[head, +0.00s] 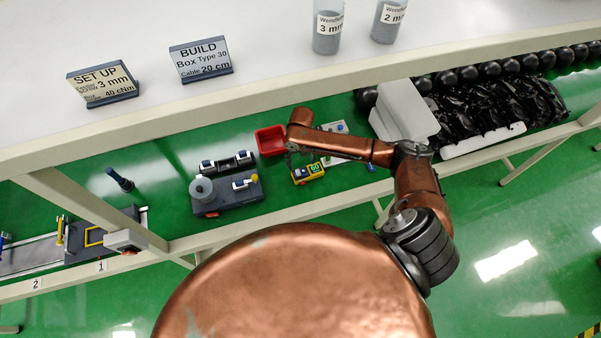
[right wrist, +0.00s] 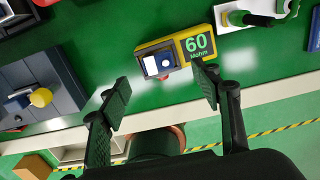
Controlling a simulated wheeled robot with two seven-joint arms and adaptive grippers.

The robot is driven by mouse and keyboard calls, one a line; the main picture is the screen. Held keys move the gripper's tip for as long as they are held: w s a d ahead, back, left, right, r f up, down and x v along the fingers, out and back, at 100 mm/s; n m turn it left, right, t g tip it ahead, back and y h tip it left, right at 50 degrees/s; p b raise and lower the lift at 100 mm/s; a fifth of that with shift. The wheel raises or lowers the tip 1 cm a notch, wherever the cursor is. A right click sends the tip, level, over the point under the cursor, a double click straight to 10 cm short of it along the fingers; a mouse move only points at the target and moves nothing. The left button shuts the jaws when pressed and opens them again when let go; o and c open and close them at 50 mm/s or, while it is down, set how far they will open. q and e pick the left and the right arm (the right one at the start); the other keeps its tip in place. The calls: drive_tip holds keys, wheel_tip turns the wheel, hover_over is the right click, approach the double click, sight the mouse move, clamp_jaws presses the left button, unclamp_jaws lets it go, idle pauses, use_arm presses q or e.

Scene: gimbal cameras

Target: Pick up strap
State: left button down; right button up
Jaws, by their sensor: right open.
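I cannot make out a strap for certain in either view. My right gripper (right wrist: 161,88) is open and empty in the right wrist view, its two black fingers spread apart. Beyond the fingertips lies a yellow and grey meter (right wrist: 177,52) reading "60 Mohm", on the green surface. In the head view the same meter (head: 308,173) sits below my copper right arm. That arm reaches left over the bench, and its gripper is mostly hidden beneath the last link. My left gripper is not in view.
A red bin (head: 270,140) and a grey fixture (head: 228,193) lie left of the meter. A white board (head: 346,141) lies to its right. Black spheres and black bundles (head: 505,106) fill the far right. A white shelf (head: 260,45) with signs and jars overhangs the back.

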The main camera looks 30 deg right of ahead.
sight(301, 172)
drive_tip(key=f, duration=0.3)
drive_tip(key=f+p, duration=0.1)
drive_tip(key=f, duration=0.2)
drive_tip(key=shift+a+f, duration=0.2)
drive_tip(key=shift+f, duration=0.2)
drive_tip(key=shift+c, duration=0.4)
drive_tip(key=shift+s, duration=0.2)
drive_tip(key=c, duration=1.1)
drive_tip(key=shift+o, duration=0.2)
drive_tip(key=shift+r, duration=0.1)
